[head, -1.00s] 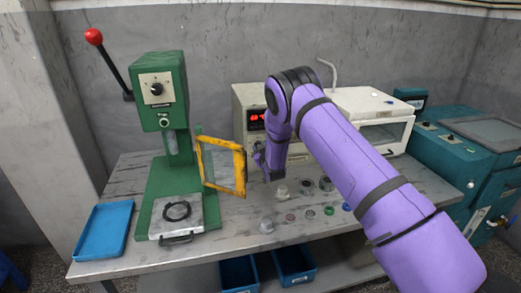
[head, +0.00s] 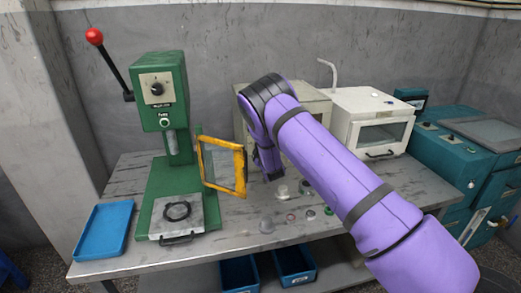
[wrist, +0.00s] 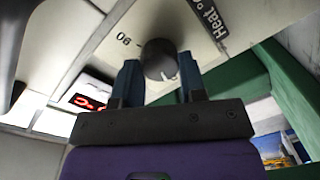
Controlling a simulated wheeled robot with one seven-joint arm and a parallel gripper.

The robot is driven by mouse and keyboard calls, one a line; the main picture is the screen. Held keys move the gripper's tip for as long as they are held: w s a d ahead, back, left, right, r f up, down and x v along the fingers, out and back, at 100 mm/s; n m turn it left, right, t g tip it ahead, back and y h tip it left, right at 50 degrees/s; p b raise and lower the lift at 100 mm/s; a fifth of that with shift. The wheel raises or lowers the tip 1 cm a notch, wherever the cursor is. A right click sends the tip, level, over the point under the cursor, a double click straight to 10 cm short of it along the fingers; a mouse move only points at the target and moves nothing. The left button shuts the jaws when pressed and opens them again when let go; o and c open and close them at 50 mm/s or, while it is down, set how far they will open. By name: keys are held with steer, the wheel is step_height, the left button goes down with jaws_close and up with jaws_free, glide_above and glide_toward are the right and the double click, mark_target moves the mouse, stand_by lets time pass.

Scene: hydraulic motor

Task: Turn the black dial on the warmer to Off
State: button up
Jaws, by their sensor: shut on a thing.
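The black dial (wrist: 158,58) is on the cream front panel of the warmer (wrist: 115,45). In the wrist view it sits between the two dark blue fingers of my gripper (wrist: 160,66), which is shut on it. A pale pointer mark shows on its rim, at the lower right in that view. A "90" and a "Heat °C" label are printed near it; the Off mark cannot be made out. In the head view my arm covers most of the warmer (head: 320,106) and hides the dial.
A green press (head: 160,100) with a yellow-framed guard (head: 240,170) stands left of my arm. A white oven (head: 375,108) stands to the right. Several small parts (head: 291,217) lie on the bench in front. A blue tray (head: 103,230) is at far left.

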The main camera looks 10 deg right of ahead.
steer(key=shift+f, duration=0.1)
stand_by(0.3)
steer(key=o, duration=0.9)
steer(key=shift+s, duration=0.1)
steer(key=s, duration=1)
steer(key=shift+s+d+r, duration=0.1)
steer(key=shift+s+r, duration=0.2)
steer(key=shift+s, duration=0.05)
